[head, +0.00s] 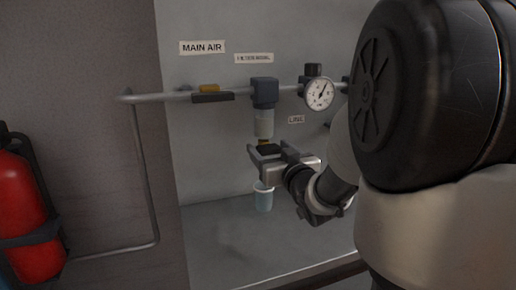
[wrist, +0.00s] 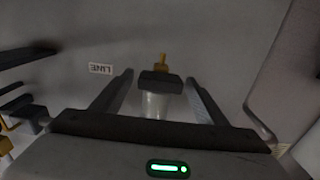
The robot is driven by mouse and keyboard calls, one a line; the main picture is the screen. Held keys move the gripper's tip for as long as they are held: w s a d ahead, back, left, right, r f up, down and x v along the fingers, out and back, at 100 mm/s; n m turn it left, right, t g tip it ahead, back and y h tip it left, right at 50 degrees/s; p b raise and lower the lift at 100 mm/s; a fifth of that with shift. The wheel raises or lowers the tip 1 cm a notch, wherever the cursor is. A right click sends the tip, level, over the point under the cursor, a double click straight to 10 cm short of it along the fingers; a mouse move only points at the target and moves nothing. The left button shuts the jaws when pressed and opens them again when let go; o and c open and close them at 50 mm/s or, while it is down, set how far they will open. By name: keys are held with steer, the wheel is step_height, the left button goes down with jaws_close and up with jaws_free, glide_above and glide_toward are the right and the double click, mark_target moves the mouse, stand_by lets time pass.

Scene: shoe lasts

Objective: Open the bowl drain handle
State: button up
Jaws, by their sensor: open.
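The filter's clear bowl (head: 264,123) hangs under its dark blue-grey head (head: 264,92) on the pipe. A small yellow drain handle (head: 263,142) shows under the bowl, partly hidden by my gripper. In the wrist view the yellow handle (wrist: 162,60) sticks out past a dark block (wrist: 160,83) at the end of the translucent bowl (wrist: 157,104). My gripper (head: 268,149) is open just below and in front of the bowl. In the wrist view its two fingers (wrist: 158,78) lie either side of the bowl end, with gaps visible. Contact with the handle cannot be seen.
A light-blue cup (head: 263,197) stands below my gripper. A red extinguisher (head: 30,215) is far left. My arm covers the right side.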

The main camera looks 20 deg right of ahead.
steer(key=c, duration=1.1)
steer(key=shift+o, duration=0.2)
steer(key=shift+f+b, duration=0.2)
steer(key=shift+b, duration=0.3)
steer(key=shift+r+n+b, duration=0.1)
steer(key=shift+n+b, duration=0.4)
steer(key=shift+n, duration=0.2)
steer(key=shift+r, duration=0.1)
steer(key=o, duration=1.1)
steer(key=shift+c, duration=0.2)
